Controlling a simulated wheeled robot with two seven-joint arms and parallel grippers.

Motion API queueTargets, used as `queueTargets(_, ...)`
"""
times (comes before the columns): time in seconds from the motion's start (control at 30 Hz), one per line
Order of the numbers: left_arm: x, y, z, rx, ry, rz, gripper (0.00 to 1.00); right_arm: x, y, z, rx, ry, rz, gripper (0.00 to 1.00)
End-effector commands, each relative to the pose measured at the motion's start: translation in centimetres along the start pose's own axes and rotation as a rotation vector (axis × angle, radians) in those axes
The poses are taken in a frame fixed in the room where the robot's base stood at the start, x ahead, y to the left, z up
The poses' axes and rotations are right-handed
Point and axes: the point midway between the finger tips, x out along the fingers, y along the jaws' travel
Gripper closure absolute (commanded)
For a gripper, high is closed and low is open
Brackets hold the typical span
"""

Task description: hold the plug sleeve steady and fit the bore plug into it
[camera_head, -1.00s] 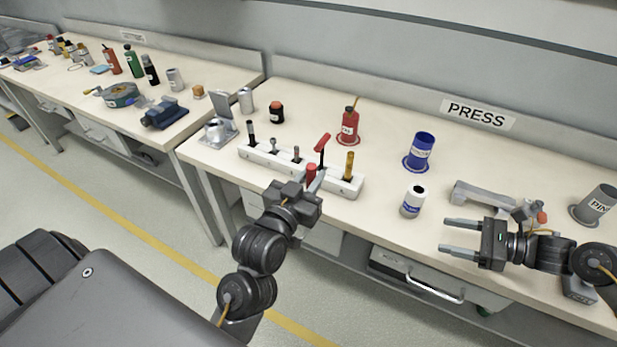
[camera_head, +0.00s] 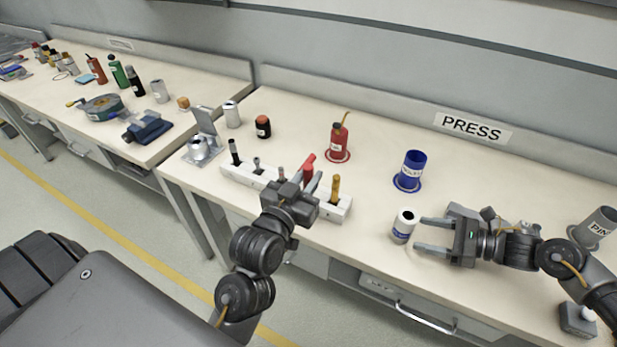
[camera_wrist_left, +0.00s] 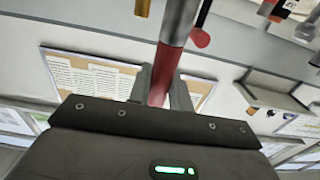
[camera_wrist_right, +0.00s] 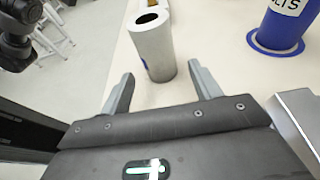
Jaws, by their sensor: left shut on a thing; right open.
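The plug sleeve (camera_head: 402,229), a white hollow cylinder with a blue label, stands upright on the bench. In the right wrist view the sleeve (camera_wrist_right: 153,48) shows its dark open top. My right gripper (camera_head: 422,233) is open and empty, its fingertips just short of the sleeve's right side. My left gripper (camera_head: 314,184) is over the white rack, shut on the red handle of what I take as the bore plug (camera_head: 308,172). In the left wrist view its red handle (camera_wrist_left: 165,70) leads to a grey metal end. Whether that end is clear of the rack is hidden.
Bare bench lies between rack and sleeve.

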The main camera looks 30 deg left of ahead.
Motion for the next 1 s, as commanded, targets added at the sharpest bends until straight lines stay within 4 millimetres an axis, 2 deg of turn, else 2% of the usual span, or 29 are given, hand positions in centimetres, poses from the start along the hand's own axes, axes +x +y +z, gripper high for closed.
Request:
queueTargets(0.1,0.0,0.1,-0.3,0.0,0.001,0.002,1.0,1.8,0.1,0.0,0.001,-0.001,0.001,0.37)
queueTargets(0.17,0.1,0.1,1.3,0.0,0.0,0.003,1.0,2.8,0.1,-0.7,-0.001,0.0,0.0,0.37)
queueTargets(0.33,0.1,0.1,2.6,0.0,0.001,0.002,1.0,4.4,0.0,-0.5,0.0,-0.001,-0.001,0.37)
queueTargets(0.53,0.1,0.1,3.2,0.0,0.001,0.002,1.0,5.3,0.0,-0.1,0.0,0.0,-0.001,0.37)
queueTargets(0.83,0.0,0.1,3.1,0.0,0.001,0.002,1.0,5.4,0.0,0.0,0.001,0.0,-0.001,0.37)
queueTargets(1.0,0.0,0.1,3.1,0.0,0.001,0.002,1.0,5.4,0.0,0.0,0.001,0.0,-0.001,0.58)
